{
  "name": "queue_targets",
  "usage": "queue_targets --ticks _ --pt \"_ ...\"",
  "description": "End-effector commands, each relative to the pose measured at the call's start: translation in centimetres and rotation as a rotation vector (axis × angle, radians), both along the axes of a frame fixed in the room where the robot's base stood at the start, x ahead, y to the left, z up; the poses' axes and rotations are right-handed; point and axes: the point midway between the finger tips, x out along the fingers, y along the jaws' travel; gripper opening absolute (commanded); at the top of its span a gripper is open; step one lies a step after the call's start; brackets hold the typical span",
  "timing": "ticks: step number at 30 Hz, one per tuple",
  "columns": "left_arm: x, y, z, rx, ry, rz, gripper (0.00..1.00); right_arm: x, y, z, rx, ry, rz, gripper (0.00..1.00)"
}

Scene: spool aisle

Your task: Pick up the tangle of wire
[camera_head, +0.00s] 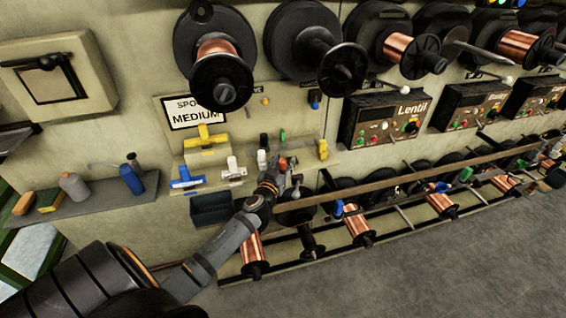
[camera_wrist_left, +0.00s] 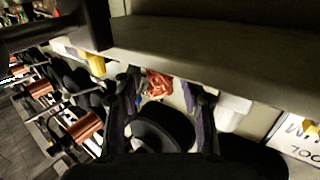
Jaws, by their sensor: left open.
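The tangle of wire (camera_wrist_left: 158,84) is a small copper-orange clump in the left wrist view, ahead of and between the two fingers of my left gripper (camera_wrist_left: 166,98). In the head view an orange-red bit that looks like the tangle (camera_head: 283,163) shows at the shelf, just at the tip of my left gripper (camera_head: 283,177). The fingers stand apart on either side of it, and I cannot tell whether they touch it. My right gripper is in neither view.
The narrow wall shelf (camera_head: 322,152) holds several small coloured parts close around the gripper. A dark bin (camera_head: 211,209) hangs to the left. Below, a rack carries copper spools (camera_head: 358,229). Large spools (camera_head: 216,60) jut from the wall above. The grey floor at right is clear.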

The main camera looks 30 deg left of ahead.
Motion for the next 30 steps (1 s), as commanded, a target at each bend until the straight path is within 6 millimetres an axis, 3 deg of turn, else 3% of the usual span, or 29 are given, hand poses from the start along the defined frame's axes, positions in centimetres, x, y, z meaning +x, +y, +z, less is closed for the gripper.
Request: queue_targets --ticks 5,13,23,26,30 --pt "0.0 0.0 0.0 0.001 0.0 0.0 0.4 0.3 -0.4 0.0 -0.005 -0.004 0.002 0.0" --pt "0.0 0.0 -0.1 0.001 0.0 0.0 0.04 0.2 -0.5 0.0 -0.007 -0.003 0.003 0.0" --pt "0.0 0.0 0.2 0.002 0.001 0.001 0.04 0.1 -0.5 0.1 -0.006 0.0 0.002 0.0" --pt "0.0 0.0 1.1 0.001 -0.002 0.001 0.04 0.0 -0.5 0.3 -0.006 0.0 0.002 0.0" --pt "-0.2 -0.3 3.9 0.001 -0.005 -0.001 0.04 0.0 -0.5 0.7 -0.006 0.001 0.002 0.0"
